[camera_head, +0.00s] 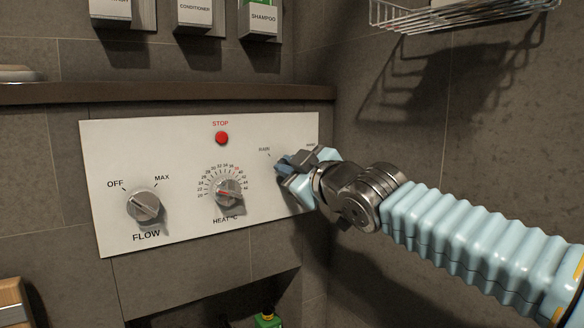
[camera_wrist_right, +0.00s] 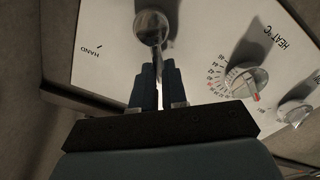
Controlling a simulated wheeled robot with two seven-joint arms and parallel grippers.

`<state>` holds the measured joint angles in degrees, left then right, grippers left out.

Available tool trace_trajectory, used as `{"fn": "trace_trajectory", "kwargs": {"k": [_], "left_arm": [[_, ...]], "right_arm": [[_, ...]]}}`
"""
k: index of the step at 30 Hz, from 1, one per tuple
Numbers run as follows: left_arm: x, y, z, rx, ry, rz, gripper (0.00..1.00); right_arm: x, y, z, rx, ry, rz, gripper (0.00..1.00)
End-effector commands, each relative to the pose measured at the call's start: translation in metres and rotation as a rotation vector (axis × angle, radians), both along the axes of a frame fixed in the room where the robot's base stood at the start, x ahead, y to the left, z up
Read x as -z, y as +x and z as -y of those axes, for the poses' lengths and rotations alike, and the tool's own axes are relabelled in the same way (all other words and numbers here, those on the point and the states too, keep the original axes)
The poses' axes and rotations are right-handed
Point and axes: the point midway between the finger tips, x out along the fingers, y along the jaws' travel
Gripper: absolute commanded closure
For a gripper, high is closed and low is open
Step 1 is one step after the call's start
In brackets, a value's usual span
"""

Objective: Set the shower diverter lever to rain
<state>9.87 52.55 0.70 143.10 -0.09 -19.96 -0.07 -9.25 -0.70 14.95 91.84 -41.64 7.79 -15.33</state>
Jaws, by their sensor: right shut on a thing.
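The diverter lever (camera_wrist_right: 152,27) shows in the right wrist view as a round metal knob with a thin stem running down between my fingers. My right gripper (camera_wrist_right: 157,75) is shut on this stem, with one dark finger on each side. In the head view my right gripper (camera_head: 287,165) is at the right end of the white panel and hides the lever. The RAIN mark (camera_head: 264,149) is just up and left of the fingers. The HAND mark (camera_wrist_right: 92,50) is left of the knob in the wrist view. The lever's exact setting is hard to tell. My left gripper is not in view.
The white panel (camera_head: 180,225) also carries a FLOW knob (camera_head: 144,205), a HEAT dial (camera_head: 227,192) and a red STOP button (camera_head: 222,138). A ledge (camera_head: 180,93) runs above it, with dispensers higher up. A wire basket (camera_head: 440,18) hangs on the right wall.

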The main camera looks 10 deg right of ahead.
Motion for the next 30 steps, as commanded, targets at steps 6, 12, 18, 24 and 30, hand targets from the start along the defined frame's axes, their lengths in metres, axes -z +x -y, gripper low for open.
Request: {"fn": "trace_trajectory", "kwargs": {"k": [6,12,18,24,30], "left_arm": [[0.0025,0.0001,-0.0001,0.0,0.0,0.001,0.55],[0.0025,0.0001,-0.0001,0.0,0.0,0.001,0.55],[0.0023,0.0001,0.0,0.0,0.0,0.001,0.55],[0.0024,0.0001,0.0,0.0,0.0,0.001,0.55],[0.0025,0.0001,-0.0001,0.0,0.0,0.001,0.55]], "right_arm": [[0.0003,0.0011,0.0038,0.009,-0.035,0.014,1.0],[-0.0004,0.0011,0.0042,0.01,-0.04,0.016,1.0],[-0.0008,0.0011,0.0045,0.011,-0.038,0.018,1.0],[-0.0004,0.0006,0.0028,0.008,-0.038,0.017,0.62],[-0.0002,0.0002,0.0014,0.004,-0.037,0.016,0.62]]}}
